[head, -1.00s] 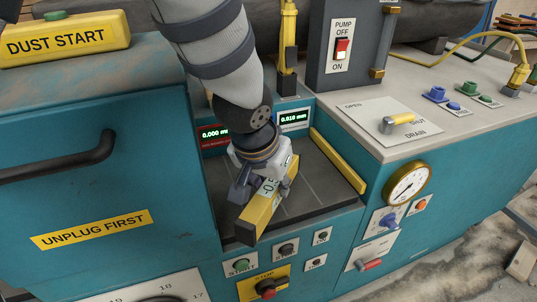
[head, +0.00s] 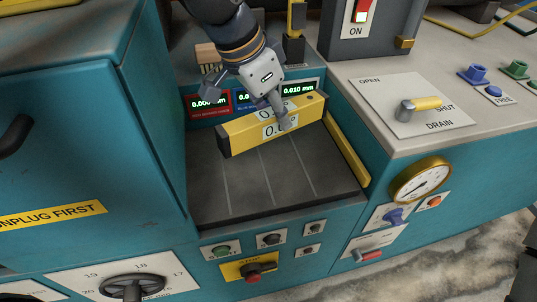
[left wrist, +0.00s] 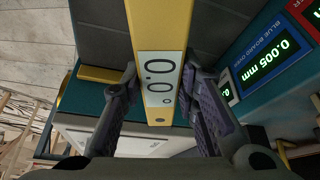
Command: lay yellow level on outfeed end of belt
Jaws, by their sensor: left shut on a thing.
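The yellow level (head: 245,134) is a long bar with white number displays on its face. My left gripper (head: 283,115) is shut on it near its right half, and the level lies crosswise over the back part of the dark belt (head: 262,180). In the head view I cannot tell whether its underside touches the belt. In the left wrist view the level (left wrist: 158,20) runs up between the two fingers of my left gripper (left wrist: 165,90), with its display reading upside down. My right gripper is not in view.
Lit readouts (head: 209,102) are on the wall behind the belt, partly hidden by the level. A yellow side rail (head: 347,150) borders the belt's right side. A brush (head: 208,58) stands behind. The front of the belt is clear, above the stop button (head: 253,275).

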